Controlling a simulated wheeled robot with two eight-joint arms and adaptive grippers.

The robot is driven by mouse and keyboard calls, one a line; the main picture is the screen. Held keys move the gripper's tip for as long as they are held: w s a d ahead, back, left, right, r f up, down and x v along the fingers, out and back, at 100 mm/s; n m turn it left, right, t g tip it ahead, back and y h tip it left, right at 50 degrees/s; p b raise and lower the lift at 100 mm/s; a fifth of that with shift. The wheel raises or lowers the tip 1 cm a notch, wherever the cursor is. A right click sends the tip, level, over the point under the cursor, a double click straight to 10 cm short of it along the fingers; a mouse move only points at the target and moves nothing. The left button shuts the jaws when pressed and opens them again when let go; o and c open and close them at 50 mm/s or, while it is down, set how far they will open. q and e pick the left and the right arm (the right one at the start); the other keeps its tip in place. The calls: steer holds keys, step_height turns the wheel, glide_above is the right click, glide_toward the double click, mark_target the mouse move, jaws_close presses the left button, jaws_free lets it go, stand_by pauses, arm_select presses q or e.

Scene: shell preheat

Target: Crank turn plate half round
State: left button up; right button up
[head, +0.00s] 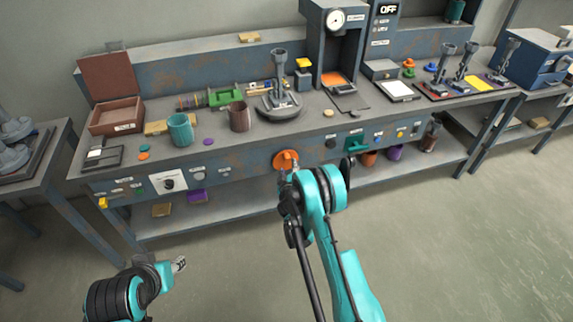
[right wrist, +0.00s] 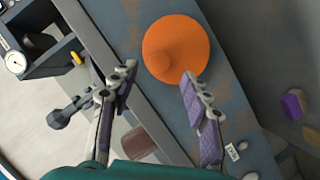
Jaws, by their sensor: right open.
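The crank is an orange disc (head: 285,159) with a raised knob, on the bench's front panel. In the right wrist view the orange crank (right wrist: 178,48) lies just beyond my right gripper (right wrist: 160,78), whose two fingers are spread with nothing visible between them. The knob lies between the finger lines; I cannot tell whether a fingertip touches the disc. In the head view my right gripper (head: 287,182) is partly hidden by its arm, just below the crank. A round dark plate (head: 268,113) on the bench top above bears a grey fixture. My left gripper (head: 180,264) is low, away from the bench.
The bench front (head: 235,163) also carries a black dial (head: 168,184) at left and a green handle (head: 355,146) at right. A teal mug (head: 180,130) and a brown mug (head: 239,117) stand on top. A lower shelf (head: 235,204) juts below. The floor in front is clear.

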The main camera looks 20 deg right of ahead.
mark_target(288, 161)
steer(key=b+x, duration=0.1)
steer(key=x, duration=0.4)
steer(key=shift+w+d+f+b, duration=0.1)
steer(key=shift+w+f+b, duration=0.1)
steer(key=shift+b, duration=0.15)
steer(key=shift+w+d, duration=0.1)
steer(key=shift+w, duration=0.4)
jaws_close()
